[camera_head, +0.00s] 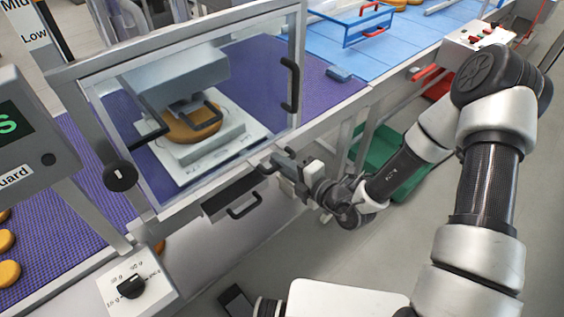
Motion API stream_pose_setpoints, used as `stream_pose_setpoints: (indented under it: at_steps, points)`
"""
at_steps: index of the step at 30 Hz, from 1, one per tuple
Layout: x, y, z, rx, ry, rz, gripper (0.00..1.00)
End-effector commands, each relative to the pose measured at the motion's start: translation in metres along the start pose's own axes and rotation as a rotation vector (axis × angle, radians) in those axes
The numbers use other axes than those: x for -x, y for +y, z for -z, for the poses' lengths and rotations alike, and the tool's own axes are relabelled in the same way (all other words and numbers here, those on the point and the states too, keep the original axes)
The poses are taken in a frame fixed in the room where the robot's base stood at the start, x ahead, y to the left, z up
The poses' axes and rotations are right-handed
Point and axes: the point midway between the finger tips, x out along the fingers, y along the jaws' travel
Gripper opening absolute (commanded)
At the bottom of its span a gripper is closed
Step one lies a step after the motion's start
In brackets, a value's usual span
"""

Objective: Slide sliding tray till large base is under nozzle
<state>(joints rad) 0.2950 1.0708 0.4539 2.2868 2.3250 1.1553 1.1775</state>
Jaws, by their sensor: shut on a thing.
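Inside a clear-walled enclosure, a white tray (180,174) carries a pale stepped base (225,138). A round orange-brown filled piece (184,131) sits on the base, beneath a grey block-shaped head (178,80). The head covers part of the round; I cannot make out the nozzle tip itself. My gripper (277,166) is outside the enclosure, at its lower right front edge. It is shut on a small dark handle (267,169) there. The fingers hide part of that handle, and its link to the tray is not visible.
A drawer (232,194) with a dark handle hangs below the enclosure, left of my gripper. A dial box (136,286) stands at lower left. A purple belt (262,60) runs behind, and a green bin (400,172) is on the floor at right.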

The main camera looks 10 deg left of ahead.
Motion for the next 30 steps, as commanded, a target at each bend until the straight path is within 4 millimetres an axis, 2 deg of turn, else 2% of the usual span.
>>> stream_pose_setpoints:
  at_steps: [2,3,6,14,19,23,30]
  points:
    - [0.000,0.000,-0.001,-0.001,-0.003,0.001,0.00]
    - [0.000,0.000,-0.001,-0.001,-0.003,0.001,0.19]
    - [0.000,0.000,-0.001,-0.001,-0.002,0.001,0.32]
    - [0.000,0.000,-0.001,-0.001,-0.002,0.000,0.32]
    - [0.013,0.000,-0.002,-0.001,-0.004,0.002,0.32]
    - [0.037,0.000,-0.002,-0.002,-0.006,0.002,0.32]
    - [0.097,0.000,-0.002,-0.002,-0.007,0.002,0.32]
